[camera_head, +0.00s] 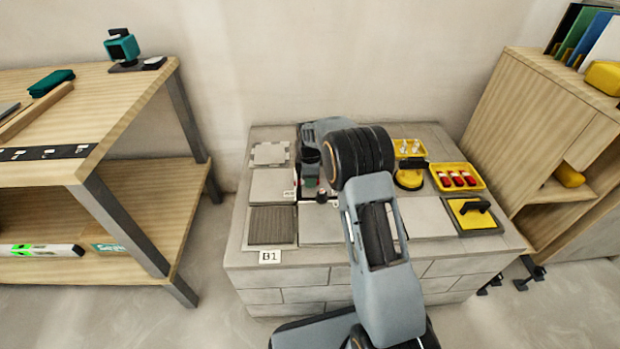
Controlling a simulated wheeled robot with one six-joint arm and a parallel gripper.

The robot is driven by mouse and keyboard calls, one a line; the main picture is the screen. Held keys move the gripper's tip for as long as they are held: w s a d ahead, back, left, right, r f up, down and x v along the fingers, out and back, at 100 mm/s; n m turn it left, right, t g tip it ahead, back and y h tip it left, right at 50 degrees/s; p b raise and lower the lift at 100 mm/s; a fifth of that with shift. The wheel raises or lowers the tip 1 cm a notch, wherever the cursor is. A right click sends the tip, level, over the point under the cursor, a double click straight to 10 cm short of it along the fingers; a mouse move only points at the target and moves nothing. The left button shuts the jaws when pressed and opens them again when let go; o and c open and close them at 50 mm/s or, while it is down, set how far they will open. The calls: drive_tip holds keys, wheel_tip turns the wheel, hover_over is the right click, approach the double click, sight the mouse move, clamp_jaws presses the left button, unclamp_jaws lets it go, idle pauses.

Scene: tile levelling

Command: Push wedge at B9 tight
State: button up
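A stone-block platform (300,276) carries several grey tiles, including a plain tile (269,184) at the left and a ribbed one (271,226) at the front left. A sign reading B1 (270,257) is at the front left edge. My gripper (318,196) points down over the seam right of the plain tile, low near the surface. A small white label (289,195) beside it is too small to read. A bit of red shows by the gripper, but I cannot make out the wedge at B9. My arm hides much of the middle tiles.
A yellow tray (439,178) holds several red wedges; a smaller yellow tray (398,145) holds white clips. A yellow suction cup (410,180) and a yellow black-handled tool (472,213) are on the right. A workbench (95,120) stands left, a wooden cabinet (530,120) right.

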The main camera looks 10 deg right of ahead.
drive_tip(key=o, duration=0.3)
drive_tip(key=shift+o, duration=0.2)
drive_tip(key=s+r+m+p, duration=0.25)
drive_tip(key=r+p, duration=0.45)
drive_tip(key=r, duration=0.7)
drive_tip(key=s+r+m+p, duration=0.1)
drive_tip(key=s+r+p, duration=0.2)
drive_tip(key=r+p, duration=0.75)
drive_tip(key=s+r+m+t+p, duration=0.3)
drive_tip(key=s+r+m+p, duration=0.9)
drive_tip(key=s+r+p, duration=0.7)
drive_tip(key=shift+s+a+r+t, duration=0.15)
drive_tip(key=shift+s+r+t, duration=0.15)
drive_tip(key=shift+s+r, duration=3.4)
drive_tip(key=shift+w+r, duration=0.95)
drive_tip(key=shift+w, duration=0.1)
drive_tip(key=shift+c, duration=0.2)
